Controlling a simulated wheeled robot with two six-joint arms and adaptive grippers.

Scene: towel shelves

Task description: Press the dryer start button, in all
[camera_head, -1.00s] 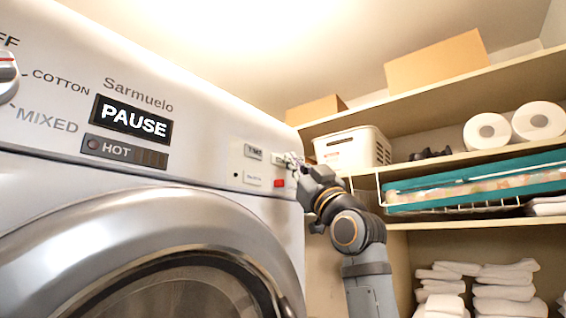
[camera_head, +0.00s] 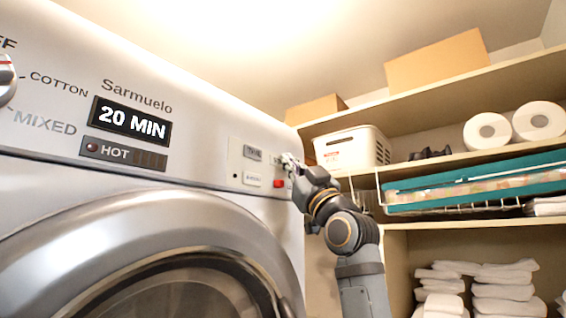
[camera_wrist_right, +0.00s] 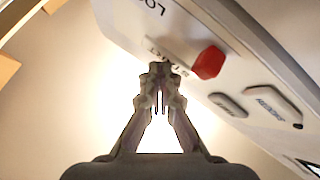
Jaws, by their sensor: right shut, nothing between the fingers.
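The dryer (camera_head: 205,170) fills the left of the head view, with its display (camera_head: 130,119) reading "20 MIN". Its button panel (camera_head: 237,165) is at the right end of its front and carries a red button (camera_head: 279,183). My right gripper (camera_head: 288,160) is shut and empty at the panel's right edge, just above the red button. In the right wrist view, the shut fingertips (camera_wrist_right: 160,70) are by the "START" lettering, left of the red button (camera_wrist_right: 208,62). Whether they touch the panel cannot be told. My left gripper is not in view.
Wall shelves (camera_head: 420,170) on the right hold a white basket (camera_head: 352,148), cardboard boxes (camera_head: 437,62), paper rolls (camera_head: 487,131), a teal-sided basket (camera_head: 475,183) and folded towels (camera_head: 507,290). A dial (camera_head: 5,78) is at the dryer's left.

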